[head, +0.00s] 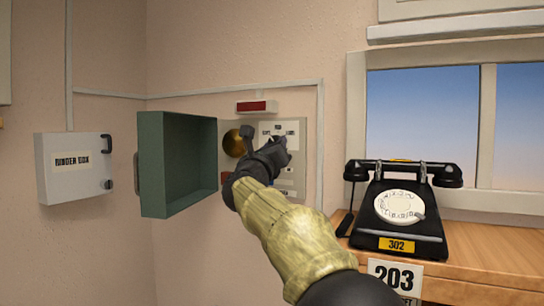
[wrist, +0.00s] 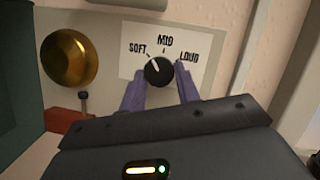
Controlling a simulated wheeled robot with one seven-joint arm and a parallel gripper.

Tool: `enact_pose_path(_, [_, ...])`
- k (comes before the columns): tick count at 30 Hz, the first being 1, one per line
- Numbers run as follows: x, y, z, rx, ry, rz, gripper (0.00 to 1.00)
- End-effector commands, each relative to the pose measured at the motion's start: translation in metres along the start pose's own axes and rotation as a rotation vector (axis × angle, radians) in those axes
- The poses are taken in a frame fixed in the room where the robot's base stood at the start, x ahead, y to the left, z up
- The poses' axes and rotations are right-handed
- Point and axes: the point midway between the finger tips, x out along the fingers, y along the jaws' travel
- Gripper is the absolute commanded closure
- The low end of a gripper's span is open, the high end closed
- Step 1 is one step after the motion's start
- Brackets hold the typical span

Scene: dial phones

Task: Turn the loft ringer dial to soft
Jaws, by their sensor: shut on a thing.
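The ringer dial (wrist: 158,71) is a black round knob with a white pointer line, on a white plate (wrist: 125,68) marked SOFT, MID and LOUD from left to right. The pointer tilts up and left, between the SOFT and MID words. My gripper (wrist: 160,84) has its two purple fingers on either side of the knob, shut on it. In the head view my gripper (head: 280,146) reaches the white plate (head: 291,130) on the wall panel, and my arm hides the knob and much of the panel.
A brass bell (wrist: 69,58) sits left of the plate; a small lever on a red base (wrist: 66,120) is below it. An open green door or box (head: 178,165) stands left of the panel. A grey ringer box (head: 73,168) hangs farther left. A black phone (head: 400,212) sits on a wooden shelf at right.

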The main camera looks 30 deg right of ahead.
Motion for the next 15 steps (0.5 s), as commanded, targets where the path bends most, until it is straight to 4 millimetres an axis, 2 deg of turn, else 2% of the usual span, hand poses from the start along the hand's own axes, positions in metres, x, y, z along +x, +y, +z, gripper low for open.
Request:
enact_pose_path(6, [0.0002,-0.0024,0.0012,-0.148,0.001,0.061,0.91])
enact_pose_path(15, [0.0004,-0.0029,0.0006,-0.257,0.002,0.107,0.91])
